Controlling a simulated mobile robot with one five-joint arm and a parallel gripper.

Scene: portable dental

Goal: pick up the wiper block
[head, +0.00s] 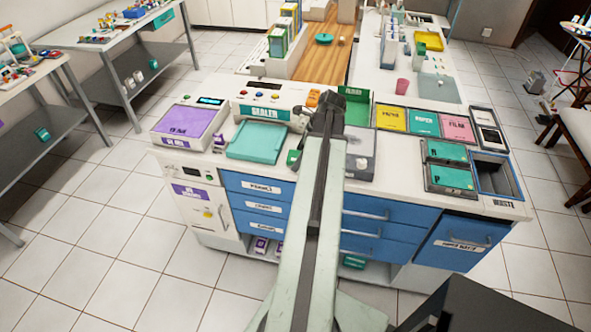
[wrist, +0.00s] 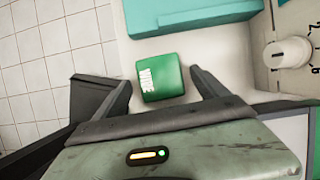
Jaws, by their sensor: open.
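The wiper block is a small green block with white lettering (wrist: 158,80) in the wrist view. It lies on the pale counter just below a teal tray (wrist: 185,12). My gripper (wrist: 161,84) is open, its two dark fingers on the left and right of the block in the picture. A narrow gap shows on each side; I cannot tell whether the fingertips reach down to its height. In the head view the block (head: 294,158) shows as a small green patch just left of my arm, near the counter's front edge, and my fingers are mostly hidden.
The teal tray (head: 255,142) is close behind and left of the block. The sealer (head: 262,112) with knobs stands behind it. A grey device (head: 360,163) sits right of my arm. The counter's front edge drops to blue drawers (head: 257,187) and tiled floor.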

